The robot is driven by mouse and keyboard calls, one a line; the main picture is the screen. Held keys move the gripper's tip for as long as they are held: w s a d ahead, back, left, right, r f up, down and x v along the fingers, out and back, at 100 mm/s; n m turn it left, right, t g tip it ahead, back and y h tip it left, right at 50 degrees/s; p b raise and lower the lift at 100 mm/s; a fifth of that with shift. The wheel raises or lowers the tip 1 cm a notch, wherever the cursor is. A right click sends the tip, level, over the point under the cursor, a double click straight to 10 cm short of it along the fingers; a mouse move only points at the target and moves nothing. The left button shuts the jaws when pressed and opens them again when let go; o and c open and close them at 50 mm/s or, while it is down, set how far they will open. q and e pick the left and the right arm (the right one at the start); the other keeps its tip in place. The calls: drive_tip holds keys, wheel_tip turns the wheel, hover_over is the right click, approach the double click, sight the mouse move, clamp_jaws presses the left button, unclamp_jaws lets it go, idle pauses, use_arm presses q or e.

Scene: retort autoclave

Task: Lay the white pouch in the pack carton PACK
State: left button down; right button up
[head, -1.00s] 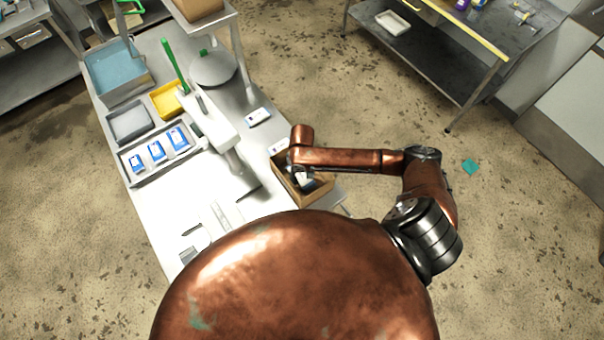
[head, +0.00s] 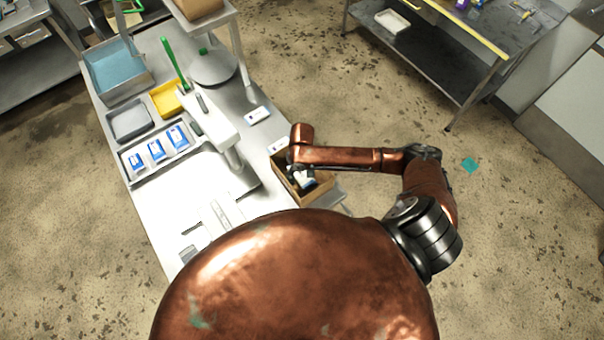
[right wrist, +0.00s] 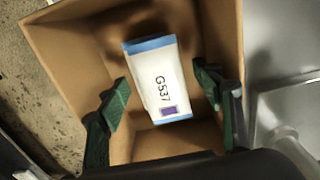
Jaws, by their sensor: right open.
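The white pouch (right wrist: 158,72), with blue ends and the marking G537, lies inside the brown pack carton (right wrist: 62,38) in the right wrist view. My right gripper (right wrist: 162,80) is open, with its green fingers apart on either side of the pouch and a gap to each side. In the head view the carton (head: 325,186) stands at the bench's right edge. My right gripper (head: 299,177) is over it there and partly hides its inside. A small white piece of the pouch may show beside the gripper, but it is too small to tell. My left gripper is not in view.
A tray (head: 131,178) of several blue-and-white pouches, a grey bin (head: 131,121), a yellow bin (head: 167,98) and a blue bin (head: 118,70) stand on the bench's left.

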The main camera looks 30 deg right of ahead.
sight(302, 175)
wheel_tip(302, 175, up, 12)
idle(0.4)
drive_tip(key=shift+f, duration=0.1)
